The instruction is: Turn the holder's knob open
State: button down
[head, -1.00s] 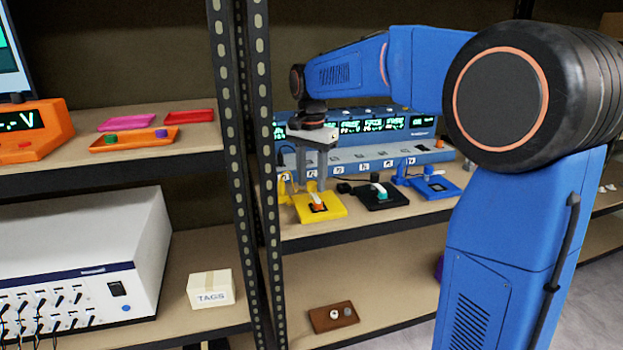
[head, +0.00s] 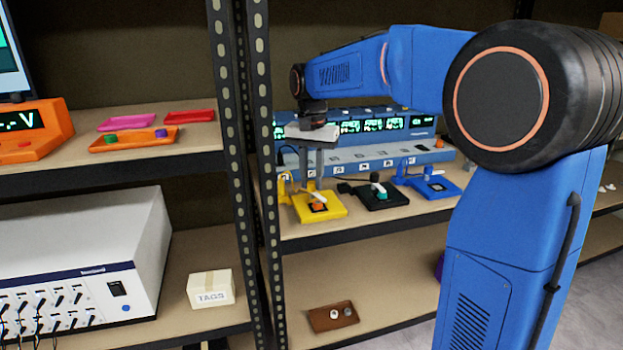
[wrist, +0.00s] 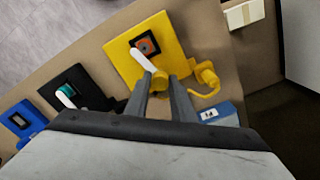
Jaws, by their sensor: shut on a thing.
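The yellow holder (head: 334,212) stands on the right-hand shelf, and it also shows in the wrist view (wrist: 172,28). It bears an orange square with a dark centre (wrist: 146,45). A white lever (wrist: 142,60) runs from beside that square toward the holder's yellow knob (wrist: 160,82). My gripper (head: 312,187) points down over the back of the holder. In the wrist view its two fingers (wrist: 160,78) are on either side of the knob and shut on it. The fingers partly hide the knob, so its exact angle is hard to tell.
A black holder (head: 392,203) with a teal part and a blue holder (head: 440,194) stand to the right in the head view. A blue instrument (head: 380,157) with lit displays is behind them. A dark shelf post (head: 262,150) rises close to the left. A yellow cable (wrist: 205,92) runs beside the knob.

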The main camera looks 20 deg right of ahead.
aim_at(313, 183)
jog(key=n, duration=1.1)
jog(key=shift+d, duration=0.1)
jog(key=shift+n, duration=1.8)
jog(key=c, duration=1.5)
grip_release()
jog(key=shift+r, duration=0.15)
notch_tip(313, 183, up, 17)
jog(key=shift+r, duration=0.1)
jog(key=shift+d, duration=0.1)
